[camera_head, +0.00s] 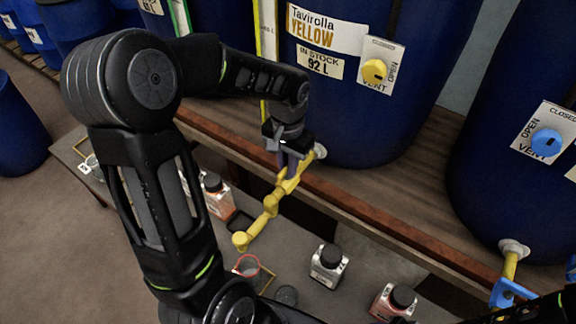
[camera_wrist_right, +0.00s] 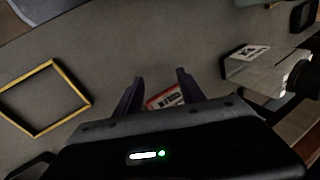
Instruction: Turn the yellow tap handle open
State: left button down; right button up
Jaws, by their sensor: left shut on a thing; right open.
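The yellow tap (camera_head: 270,203) juts from the low front of the blue vat labelled "Tavirolla YELLOW" (camera_head: 326,32), its spout reaching out over the lower table. My left gripper (camera_head: 287,160) is at the upper part of this tap, close to the vat, and is shut on its yellow handle. The fingers and my wrist hide part of the handle, so its exact angle is hard to tell. My right gripper (camera_wrist_right: 160,82) shows in the right wrist view, open above a grey surface, with a small red-and-white labelled thing (camera_wrist_right: 163,98) seen between its fingers.
A yellow vent knob (camera_head: 374,70) is on the same vat. A blue tap (camera_head: 508,287) is on the vat at right. A red-rimmed beaker (camera_head: 247,266) and black-capped bottles (camera_head: 328,267) stand on the lower table. A yellow square frame (camera_wrist_right: 45,98) lies on the grey surface.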

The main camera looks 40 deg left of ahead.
dwell(0.3)
pick_arm(q)
jog(key=c, duration=1.4)
grip_release()
jog(key=shift+c, duration=0.2)
notch_tip(320, 180, up, 8)
jog(key=shift+f, duration=0.1)
pick_arm(e)
jog(key=shift+r, duration=0.1)
